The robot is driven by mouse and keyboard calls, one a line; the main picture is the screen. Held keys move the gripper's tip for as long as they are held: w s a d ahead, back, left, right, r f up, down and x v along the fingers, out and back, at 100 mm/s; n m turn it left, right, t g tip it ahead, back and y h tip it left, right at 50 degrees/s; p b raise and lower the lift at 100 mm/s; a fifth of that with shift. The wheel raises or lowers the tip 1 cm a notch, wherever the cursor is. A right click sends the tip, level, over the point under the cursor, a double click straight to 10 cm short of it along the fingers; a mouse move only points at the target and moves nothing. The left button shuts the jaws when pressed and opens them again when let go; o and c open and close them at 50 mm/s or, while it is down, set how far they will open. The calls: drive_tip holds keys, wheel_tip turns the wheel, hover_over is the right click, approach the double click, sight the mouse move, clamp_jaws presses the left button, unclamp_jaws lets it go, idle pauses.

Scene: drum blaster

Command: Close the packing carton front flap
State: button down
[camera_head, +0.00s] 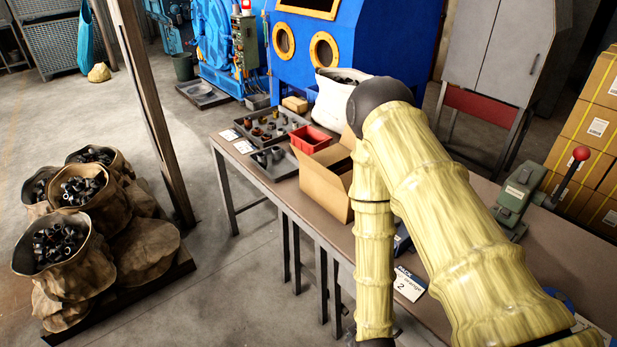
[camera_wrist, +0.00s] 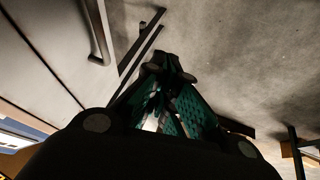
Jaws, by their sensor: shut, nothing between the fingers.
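The packing carton (camera_head: 322,187) is a tan cardboard box on the long table, at the middle of the head view. Its top looks open, and a lighter flap stands up at its far side. My arm covers its right side, so I cannot make out every flap, nor clearly which is the front one. My gripper (camera_wrist: 167,62) shows in the wrist view with its dark and green fingers together and nothing between them. It is low by the table's near side, apart from the carton. The carton does not show clearly in the wrist view.
The table (camera_head: 262,187) also bears a red bin (camera_head: 310,139), grey trays of parts (camera_head: 270,128), a white sack (camera_head: 333,100) and a green lever device (camera_head: 519,195). A wooden post (camera_head: 150,110) and sacks of fittings (camera_head: 85,200) stand left. Floor between is clear.

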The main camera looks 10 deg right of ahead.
drive_tip(key=w+a+r+n+t+b, duration=0.2)
drive_tip(key=w+n+t, duration=0.1)
drive_tip(key=w, duration=0.7)
drive_tip(key=n+t+h+b, duration=0.2)
drive_tip(key=n+t+h, duration=0.2)
drive_tip(key=n+t, duration=0.75)
approach(309, 159)
drive_tip(key=w, duration=0.3)
drive_tip(key=shift+w+d+r+m+t, duration=0.25)
drive_tip(key=shift+w+d+r+m, duration=0.1)
drive_tip(key=shift+w+d+r, duration=0.2)
drive_tip(key=shift+w, duration=0.1)
